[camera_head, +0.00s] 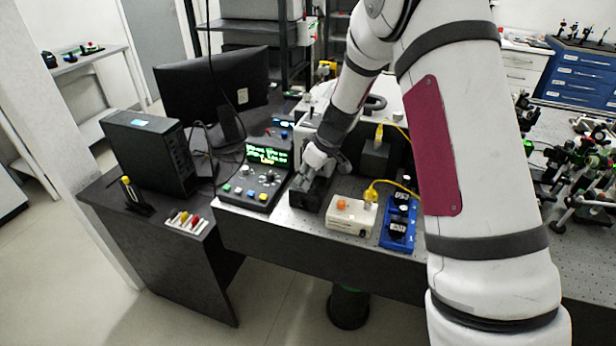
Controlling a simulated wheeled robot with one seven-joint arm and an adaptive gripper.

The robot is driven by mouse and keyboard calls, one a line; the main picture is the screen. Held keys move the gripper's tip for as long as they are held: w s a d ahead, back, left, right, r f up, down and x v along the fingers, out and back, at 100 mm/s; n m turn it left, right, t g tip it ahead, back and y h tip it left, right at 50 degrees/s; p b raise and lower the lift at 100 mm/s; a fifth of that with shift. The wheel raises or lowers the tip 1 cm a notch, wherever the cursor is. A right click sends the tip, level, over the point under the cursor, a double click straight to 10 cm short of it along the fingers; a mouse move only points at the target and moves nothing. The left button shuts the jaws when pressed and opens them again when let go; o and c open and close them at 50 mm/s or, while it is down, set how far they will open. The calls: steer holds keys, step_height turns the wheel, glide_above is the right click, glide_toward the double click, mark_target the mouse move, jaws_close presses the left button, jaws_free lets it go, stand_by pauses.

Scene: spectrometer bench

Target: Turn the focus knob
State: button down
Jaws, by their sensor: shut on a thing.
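My gripper (303,180) reaches down at the right side of a dark control console (252,188) with a green-lit display. Its fingers are closed low over a black block (309,199) at the bench's front edge. The focus knob cannot be made out; the fingers and wrist cover the spot where they grip. The fingers look small and dark here, so the exact contact is hard to see.
A cream box with an orange button (349,215) and a blue unit (398,221) stand right of the gripper, joined by a yellow cable. A monitor (213,92) and black computer case (150,153) stand left. Optical parts crowd the bench's right.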

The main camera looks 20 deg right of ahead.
steer(key=m, duration=0.2)
steer(key=m+h, duration=0.1)
steer(key=m, duration=0.1)
steer(key=m+h, duration=0.1)
steer(key=m, duration=0.1)
steer(key=shift+s+a+t+p, duration=0.1)
steer(key=shift+a+t+p, duration=0.2)
steer(key=shift+t, duration=0.1)
steer(key=m+h, duration=0.1)
steer(key=m, duration=0.2)
steer(key=m+h+p, duration=0.1)
steer(key=m, duration=0.2)
steer(key=shift+a+m+h, duration=0.1)
steer(key=shift+m+h, duration=0.2)
steer(key=shift+h, duration=0.1)
steer(key=m, duration=0.2)
steer(key=m+g+h, duration=0.1)
steer(key=m, duration=0.1)
steer(key=m+g+b, duration=0.1)
steer(key=m, duration=0.1)
steer(key=shift+w+h, duration=0.3)
steer(key=shift+h, duration=0.1)
steer(key=shift+a+m+g+b, duration=0.1)
steer(key=shift+m+g+b, duration=0.45)
steer(key=shift+m, duration=0.65)
steer(key=shift+m+g+b, duration=0.35)
steer(key=shift+m+b, duration=0.25)
steer(key=shift+m, duration=0.6)
steer(key=c, duration=1.5)
jaws_free()
